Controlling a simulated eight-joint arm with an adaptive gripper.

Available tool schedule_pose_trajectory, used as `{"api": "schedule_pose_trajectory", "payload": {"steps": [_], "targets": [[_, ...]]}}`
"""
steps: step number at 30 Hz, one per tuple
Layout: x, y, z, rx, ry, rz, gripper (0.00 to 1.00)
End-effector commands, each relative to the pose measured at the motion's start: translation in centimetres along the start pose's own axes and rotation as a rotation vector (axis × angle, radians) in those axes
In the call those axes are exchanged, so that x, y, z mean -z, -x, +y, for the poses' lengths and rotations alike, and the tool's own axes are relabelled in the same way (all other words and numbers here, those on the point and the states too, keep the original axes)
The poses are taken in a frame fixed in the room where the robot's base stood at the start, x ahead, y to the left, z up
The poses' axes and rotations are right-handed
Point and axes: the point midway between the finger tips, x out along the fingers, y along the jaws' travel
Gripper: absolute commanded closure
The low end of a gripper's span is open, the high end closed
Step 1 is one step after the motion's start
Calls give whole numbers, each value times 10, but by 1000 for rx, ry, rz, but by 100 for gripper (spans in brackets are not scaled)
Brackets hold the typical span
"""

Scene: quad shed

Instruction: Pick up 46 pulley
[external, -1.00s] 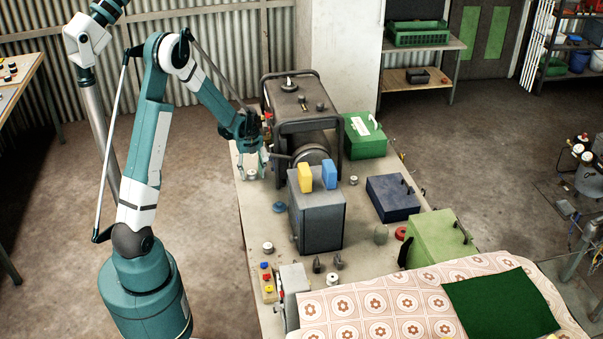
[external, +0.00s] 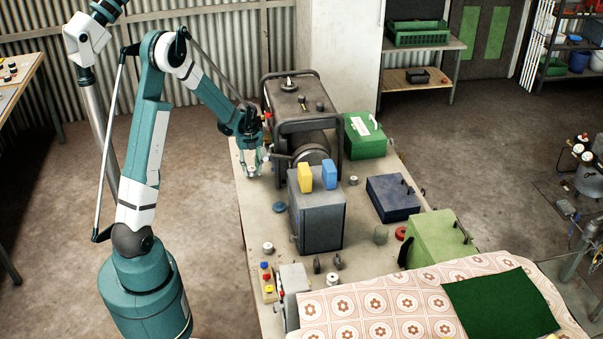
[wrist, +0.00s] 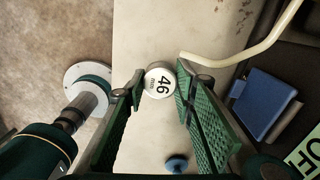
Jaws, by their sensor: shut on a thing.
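The 46 pulley (wrist: 160,82) is a small white disc marked "46 mm". In the wrist view it sits between the green pads of my gripper (wrist: 159,88), which is shut on it. In the external view my gripper (external: 251,170) is low at the far left part of the bench, left of the black-framed machine.
The black-framed machine (external: 305,120) stands close right of my gripper. A grey box (external: 318,222) with yellow and blue blocks on top stands nearer the camera. A blue disc (external: 279,207) and a small white pulley (external: 268,248) lie along the bench's left side.

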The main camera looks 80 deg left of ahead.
Motion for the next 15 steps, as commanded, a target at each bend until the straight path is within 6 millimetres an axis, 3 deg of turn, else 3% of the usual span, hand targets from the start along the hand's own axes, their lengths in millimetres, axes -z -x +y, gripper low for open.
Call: {"api": "schedule_pose_trajectory", "payload": {"steps": [15], "targets": [[0,67,0,0,0,0,86]]}}
